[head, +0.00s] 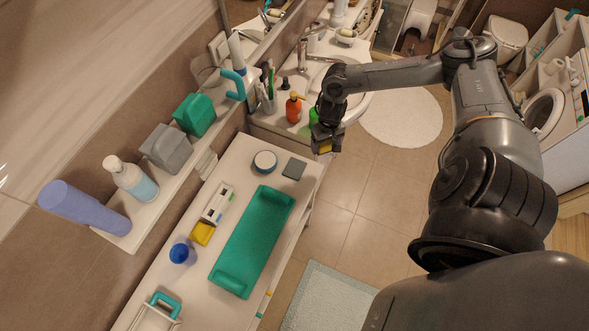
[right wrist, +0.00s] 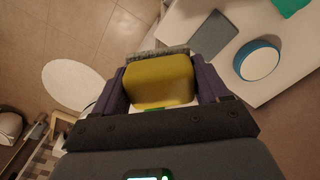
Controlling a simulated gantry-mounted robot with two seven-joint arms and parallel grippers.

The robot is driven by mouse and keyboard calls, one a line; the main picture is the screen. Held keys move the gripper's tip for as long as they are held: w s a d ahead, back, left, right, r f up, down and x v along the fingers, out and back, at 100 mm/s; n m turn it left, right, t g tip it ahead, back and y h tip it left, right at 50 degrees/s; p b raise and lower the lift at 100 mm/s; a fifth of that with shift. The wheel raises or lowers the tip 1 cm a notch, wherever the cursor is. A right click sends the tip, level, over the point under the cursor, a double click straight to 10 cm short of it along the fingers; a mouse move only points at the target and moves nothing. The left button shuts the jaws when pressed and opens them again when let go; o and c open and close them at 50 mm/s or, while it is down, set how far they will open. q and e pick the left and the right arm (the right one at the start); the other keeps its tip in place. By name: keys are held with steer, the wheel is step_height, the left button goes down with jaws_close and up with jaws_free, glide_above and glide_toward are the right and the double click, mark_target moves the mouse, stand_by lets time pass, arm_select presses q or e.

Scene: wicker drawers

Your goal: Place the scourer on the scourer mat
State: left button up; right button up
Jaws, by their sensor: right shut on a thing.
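The scourer (right wrist: 160,82) is a yellow block with a grey rough layer on its far side. My right gripper (right wrist: 162,88) is shut on it, with a dark finger on each side. In the head view my right gripper (head: 326,138) holds the scourer (head: 324,147) beyond the far right corner of the white table, past its edge. A flat grey square (head: 294,169), which looks like the scourer mat, lies bare near that corner. It also shows in the right wrist view (right wrist: 220,37), to the right of the scourer and apart from it. My left gripper is not in view.
Next to the mat stands a round white and blue container (head: 264,162). A green tray (head: 254,240), a yellow item (head: 202,233) and a blue cup (head: 182,254) are on the table (head: 226,171). An orange dispenser (head: 293,108) stands by the sink, close to my gripper.

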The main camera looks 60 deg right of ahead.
steer(key=shift+s+f, duration=0.4)
steer(key=shift+s, duration=0.1)
steer(key=shift+f, duration=0.2)
glide_above(295, 169)
step_height(295, 169, down, 7)
steer(key=shift+w, duration=0.1)
steer(key=shift+f+b, duration=0.45)
steer(key=shift+f, duration=1.55)
steer(key=o, duration=1.1)
steer(key=shift+f, duration=0.1)
